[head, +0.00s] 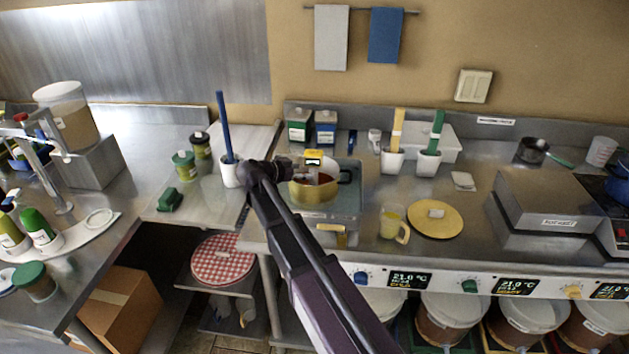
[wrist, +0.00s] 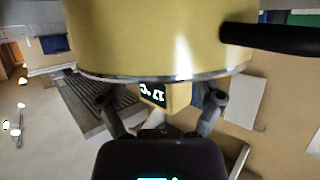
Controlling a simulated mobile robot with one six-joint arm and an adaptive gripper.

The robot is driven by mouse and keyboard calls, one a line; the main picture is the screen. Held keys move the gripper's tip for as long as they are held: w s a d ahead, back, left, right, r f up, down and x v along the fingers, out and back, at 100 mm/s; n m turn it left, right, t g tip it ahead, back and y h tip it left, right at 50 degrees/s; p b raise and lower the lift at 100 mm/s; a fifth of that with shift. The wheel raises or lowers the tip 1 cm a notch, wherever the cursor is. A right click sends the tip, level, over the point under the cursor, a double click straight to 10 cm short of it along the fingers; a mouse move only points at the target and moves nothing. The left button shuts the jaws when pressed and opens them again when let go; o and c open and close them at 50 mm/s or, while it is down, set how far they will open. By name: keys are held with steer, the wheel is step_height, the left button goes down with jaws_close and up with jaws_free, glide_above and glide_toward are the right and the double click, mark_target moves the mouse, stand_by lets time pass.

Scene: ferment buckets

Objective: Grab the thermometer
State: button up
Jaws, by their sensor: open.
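The thermometer (head: 314,157) is a small yellow unit with a lit display, at the far rim of the yellow pot (head: 313,195) in the head view. In the wrist view the thermometer (wrist: 155,94) shows just past the pot's rim, in line with the space between my fingers. My gripper (wrist: 157,103) is open, with one finger on each side of that space and nothing held. In the head view my gripper (head: 283,168) is at the left of the pot, level with its upper part. Any contact with the thermometer cannot be told.
The pot's black handle (wrist: 265,38) crosses the upper right of the wrist view. A white holder (head: 231,174) with a blue-handled tool stands close left of my gripper. A jug (head: 394,225) and a yellow round board (head: 435,220) are to the right.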

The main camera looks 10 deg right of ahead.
mark_target(310, 171)
steer(key=b+x, duration=0.1)
steer(key=x, duration=0.2)
steer(key=shift+w+d+f, duration=0.1)
steer(key=shift+w+f, duration=0.1)
steer(key=shift+w, duration=0.05)
steer(key=shift+b+x, duration=0.4)
steer(key=shift+x, duration=0.4)
steer(key=shift+r, duration=0.1)
jaws_close()
